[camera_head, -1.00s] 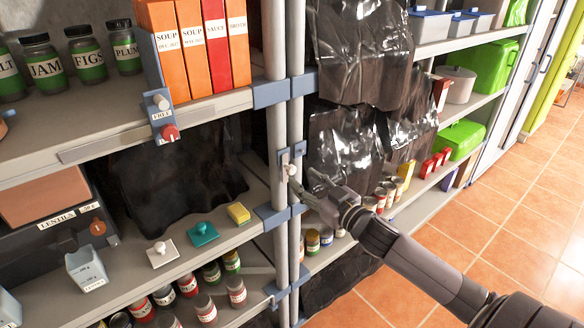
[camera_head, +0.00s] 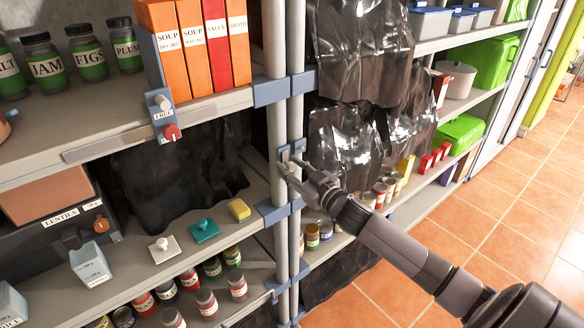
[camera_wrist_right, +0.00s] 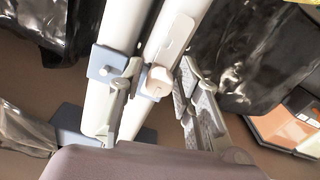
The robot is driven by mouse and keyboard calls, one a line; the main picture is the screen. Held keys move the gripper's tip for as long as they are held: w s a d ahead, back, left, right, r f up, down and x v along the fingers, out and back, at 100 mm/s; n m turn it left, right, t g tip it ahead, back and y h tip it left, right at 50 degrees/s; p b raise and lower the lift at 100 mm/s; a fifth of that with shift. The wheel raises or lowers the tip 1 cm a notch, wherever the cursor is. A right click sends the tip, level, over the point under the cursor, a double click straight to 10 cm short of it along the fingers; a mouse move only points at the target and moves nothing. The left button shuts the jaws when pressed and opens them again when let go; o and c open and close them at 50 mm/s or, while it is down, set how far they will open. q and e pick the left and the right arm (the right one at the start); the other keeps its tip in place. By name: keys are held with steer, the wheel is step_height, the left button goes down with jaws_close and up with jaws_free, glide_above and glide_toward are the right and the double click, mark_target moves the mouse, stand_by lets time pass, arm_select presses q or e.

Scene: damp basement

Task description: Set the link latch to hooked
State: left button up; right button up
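The link latch is a pale link plate (camera_wrist_right: 178,45) with a round white knob (camera_wrist_right: 157,82), mounted on one of two adjacent grey posts. Beside it, on the other post, a blue-grey bracket (camera_wrist_right: 104,62) carries a small peg. The link lies along its own post, apart from the peg. In the head view the blue-grey latch mount (camera_head: 284,154) shows at mid-height, partly covered by the gripper. My right gripper (camera_head: 290,165) is open, with fingers on either side of the knob; contact cannot be told. My left gripper is out of view.
Shelves flank the posts, holding jars, orange and red binders (camera_head: 205,45), stamps and cans. A panel marked FREE (camera_head: 163,115) has a white and a red knob. Black plastic sheets (camera_head: 345,140) hang right of the posts. The tiled floor (camera_head: 490,215) is open at right.

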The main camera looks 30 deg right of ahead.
jaws_close()
stand_by(0.5)
